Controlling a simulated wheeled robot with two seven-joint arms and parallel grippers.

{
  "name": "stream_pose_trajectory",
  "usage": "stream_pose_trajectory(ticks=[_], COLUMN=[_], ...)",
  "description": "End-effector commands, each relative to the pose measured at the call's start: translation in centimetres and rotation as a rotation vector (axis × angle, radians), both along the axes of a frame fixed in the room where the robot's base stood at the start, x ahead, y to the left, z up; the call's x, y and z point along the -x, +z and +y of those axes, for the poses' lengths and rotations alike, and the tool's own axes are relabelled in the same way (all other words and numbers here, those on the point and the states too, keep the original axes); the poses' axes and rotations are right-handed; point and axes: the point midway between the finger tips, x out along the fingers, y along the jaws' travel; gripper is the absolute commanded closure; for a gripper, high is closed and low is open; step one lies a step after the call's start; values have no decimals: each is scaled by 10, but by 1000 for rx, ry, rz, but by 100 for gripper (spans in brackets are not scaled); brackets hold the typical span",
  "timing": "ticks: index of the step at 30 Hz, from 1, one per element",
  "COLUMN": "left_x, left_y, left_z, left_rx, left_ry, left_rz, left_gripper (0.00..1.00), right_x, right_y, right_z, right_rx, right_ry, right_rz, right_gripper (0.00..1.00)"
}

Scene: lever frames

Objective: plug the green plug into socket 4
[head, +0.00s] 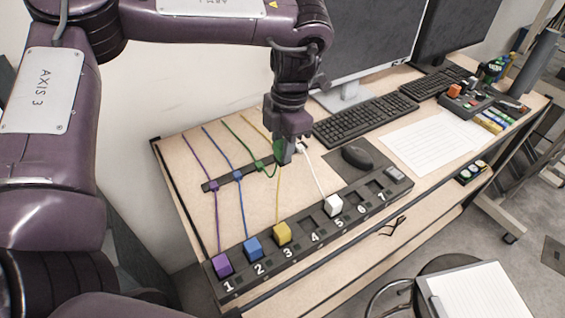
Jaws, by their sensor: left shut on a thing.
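The green plug (279,149) is between the jaws of my left gripper (287,158), mostly hidden by it, above the desk behind the socket strip. A green cable runs from the back of the desk through a clip and loops up to the plug. The dark socket strip (300,250) runs along the front of the desk, numbered 1 to 7. Socket 4 (309,222) is an empty recess between the yellow plug (282,232) in socket 3 and the white plug (333,205) in socket 5. The gripper is behind and left of socket 4, apart from it. My right gripper is not in view.
A purple plug (222,265) fills socket 1 and a blue plug (252,249) socket 2. Sockets 6 and 7 look empty. Yellow and white cables pass near the gripper. A mouse (358,157), keyboard (370,119) and monitor (345,45) stand to the right.

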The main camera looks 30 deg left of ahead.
Motion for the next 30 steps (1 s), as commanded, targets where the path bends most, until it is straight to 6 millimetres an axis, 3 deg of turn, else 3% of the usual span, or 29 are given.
stream_pose_trajectory(ticks=[6, 10, 13, 17, 24, 30], left_x=[-1, 0, 2, 9, 32, 50], left_y=[36, 46, 42, 19, -45, -80], left_z=[0, 0, -4, -17, -57, -85], left_rx=[-2, -1, -4, -13, -23, -11], left_ry=[-2, -2, -4, -10, -16, -10], left_rz=[-2, 0, 4, 14, 21, 11], left_gripper=[96, 96, 96, 96, 96, 96], right_x=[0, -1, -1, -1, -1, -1], right_y=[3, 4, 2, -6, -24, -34], right_z=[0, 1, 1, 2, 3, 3], right_rx=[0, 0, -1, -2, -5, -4], right_ry=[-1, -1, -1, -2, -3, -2], right_rz=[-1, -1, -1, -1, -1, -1], right_gripper=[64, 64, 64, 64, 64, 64])
